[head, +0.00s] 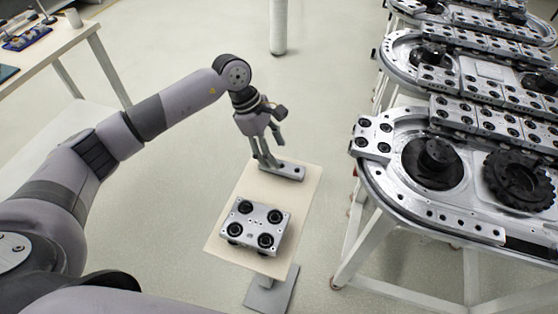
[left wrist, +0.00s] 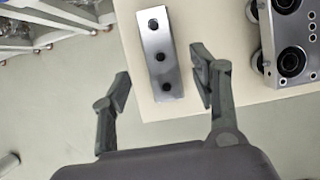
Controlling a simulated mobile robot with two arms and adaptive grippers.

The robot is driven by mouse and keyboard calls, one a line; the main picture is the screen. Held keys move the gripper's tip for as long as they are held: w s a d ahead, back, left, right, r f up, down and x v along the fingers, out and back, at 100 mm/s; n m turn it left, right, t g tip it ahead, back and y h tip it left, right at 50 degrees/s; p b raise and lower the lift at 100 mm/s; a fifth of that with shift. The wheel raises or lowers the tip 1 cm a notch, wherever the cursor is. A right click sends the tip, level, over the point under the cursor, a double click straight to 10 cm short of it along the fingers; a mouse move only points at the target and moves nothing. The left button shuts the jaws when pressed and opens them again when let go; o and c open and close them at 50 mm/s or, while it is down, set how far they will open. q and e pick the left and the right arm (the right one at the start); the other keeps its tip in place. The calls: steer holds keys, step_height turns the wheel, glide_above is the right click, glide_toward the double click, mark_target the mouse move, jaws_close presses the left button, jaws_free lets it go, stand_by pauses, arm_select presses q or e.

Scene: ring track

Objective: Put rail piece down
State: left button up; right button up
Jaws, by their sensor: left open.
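The rail piece (head: 290,171) is a flat silver bar with dark holes. It lies at the far end of a small pale stand top (head: 222,235). In the left wrist view the rail piece (left wrist: 158,50) lies flat on the pale top (left wrist: 205,20), between and ahead of my open fingers. My left gripper (head: 268,155) is open beside the rail piece; in the wrist view (left wrist: 160,88) a gap shows between the bar and the left finger, and the right finger is close to its edge. My right gripper is not in view.
A silver carriage (head: 256,226) with black wheels sits on the near part of the stand top and shows at the right in the wrist view (left wrist: 292,45). The large ring track (head: 400,210) stands at right. A table (head: 60,42) stands at upper left, a pale post (head: 278,25) at the back.

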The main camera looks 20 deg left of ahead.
arm_select(q)
steer(key=b+v, duration=0.1)
steer(key=v, duration=0.6)
steer(key=shift+s, duration=0.15)
